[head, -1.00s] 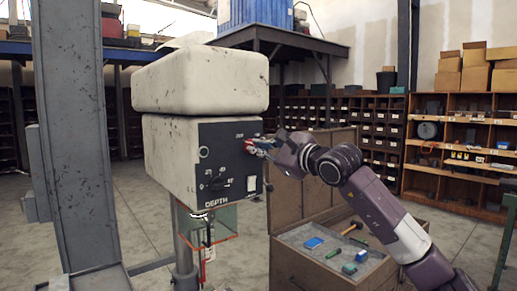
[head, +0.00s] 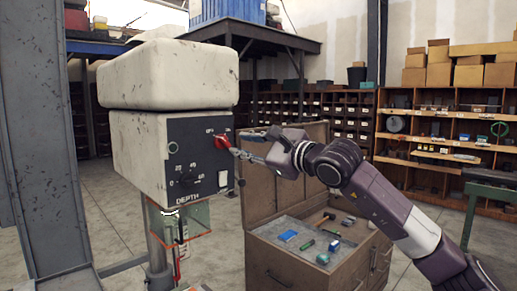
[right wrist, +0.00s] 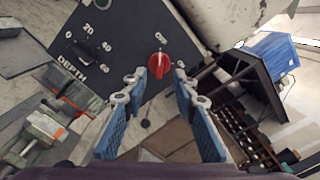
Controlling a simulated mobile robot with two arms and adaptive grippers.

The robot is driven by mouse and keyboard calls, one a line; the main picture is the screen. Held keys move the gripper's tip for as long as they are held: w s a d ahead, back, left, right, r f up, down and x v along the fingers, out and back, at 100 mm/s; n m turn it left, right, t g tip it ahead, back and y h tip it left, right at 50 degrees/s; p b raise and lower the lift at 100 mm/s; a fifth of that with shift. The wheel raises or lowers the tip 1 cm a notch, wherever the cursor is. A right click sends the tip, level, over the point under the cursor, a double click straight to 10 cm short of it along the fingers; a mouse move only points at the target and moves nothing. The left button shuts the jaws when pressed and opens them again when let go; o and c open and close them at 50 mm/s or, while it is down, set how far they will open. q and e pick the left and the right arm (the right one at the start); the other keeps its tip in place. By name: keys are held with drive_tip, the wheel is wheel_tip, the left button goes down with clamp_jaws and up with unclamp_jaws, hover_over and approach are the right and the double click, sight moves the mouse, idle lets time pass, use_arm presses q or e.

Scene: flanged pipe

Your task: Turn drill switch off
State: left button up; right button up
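The drill head is a worn cream box with a dark control panel (head: 190,165) on its front. A red rotary switch (head: 221,141) sits at the panel's upper right. In the right wrist view the red switch (right wrist: 159,65) shows a raised grip bar below a small label that I cannot read surely. My right gripper (head: 241,144) is just right of the switch, its fingers spread and pointing at it. In the right wrist view its blue-padded fingers (right wrist: 158,80) are apart with nothing held, and the switch shows beyond the gap. My left gripper is not in view.
A DEPTH dial (head: 187,180) and a white switch (head: 223,179) are lower on the panel. An open tool chest (head: 275,257) holding small tools stands below my right arm. A grey column (head: 45,140) is at left. Shelves (head: 445,130) stand behind.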

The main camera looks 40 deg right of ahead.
drive_tip(key=shift+s+d, duration=0.2)
drive_tip(key=shift+s, duration=2.55)
